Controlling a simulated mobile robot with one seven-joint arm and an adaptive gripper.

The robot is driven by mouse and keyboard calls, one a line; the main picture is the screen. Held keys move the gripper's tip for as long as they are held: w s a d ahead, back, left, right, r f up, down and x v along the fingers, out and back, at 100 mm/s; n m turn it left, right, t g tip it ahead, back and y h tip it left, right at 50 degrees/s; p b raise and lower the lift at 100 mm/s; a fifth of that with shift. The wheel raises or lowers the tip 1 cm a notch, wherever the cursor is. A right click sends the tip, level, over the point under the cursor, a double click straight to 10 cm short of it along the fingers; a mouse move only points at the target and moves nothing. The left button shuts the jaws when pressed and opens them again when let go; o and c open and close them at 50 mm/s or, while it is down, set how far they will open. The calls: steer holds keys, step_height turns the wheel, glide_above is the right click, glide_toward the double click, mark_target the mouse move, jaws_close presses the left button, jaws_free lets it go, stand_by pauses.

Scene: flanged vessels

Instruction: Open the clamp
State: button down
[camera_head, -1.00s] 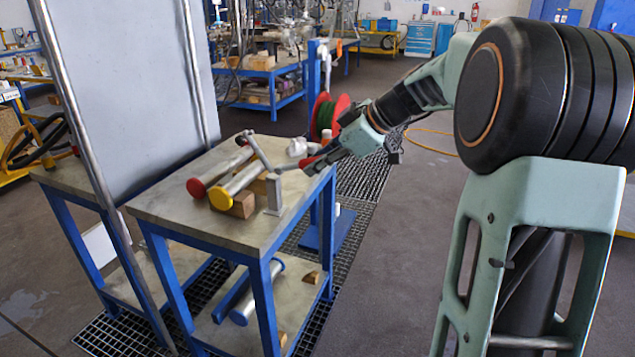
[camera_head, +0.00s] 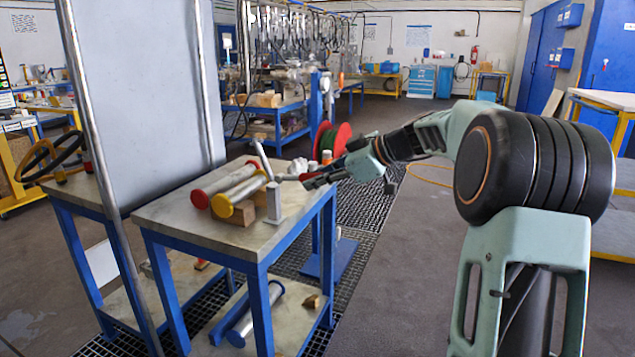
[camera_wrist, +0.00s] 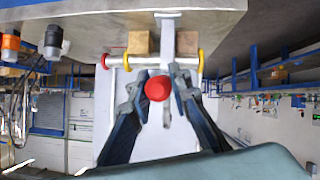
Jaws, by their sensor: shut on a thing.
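The clamp is a grey metal fixture with a square post (camera_head: 273,203) standing upright on the near right part of the table. A grey bar (camera_head: 262,160) rises from it, leaning up and left, and a thin arm runs right toward my gripper. My gripper (camera_head: 312,180) is at the table's right edge, beside the clamp. In the wrist view, my gripper (camera_wrist: 159,92) has its two fingers on either side of a round red knob (camera_wrist: 157,89) and is shut on it. The clamp's grey bar (camera_wrist: 167,122) shows just past the knob. The exact finger contact is partly hidden.
Two pipes with a red cap (camera_head: 200,199) and a yellow cap (camera_head: 221,205) lie on wooden blocks (camera_head: 242,213) left of the clamp. A grey panel (camera_head: 145,90) stands left of the table. A red and green reel (camera_head: 333,140) is behind. The floor to the right is clear.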

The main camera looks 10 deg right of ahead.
steer(key=c, duration=1.8)
jaws_free()
steer(key=shift+o, duration=0.2)
steer(key=v, duration=1.2)
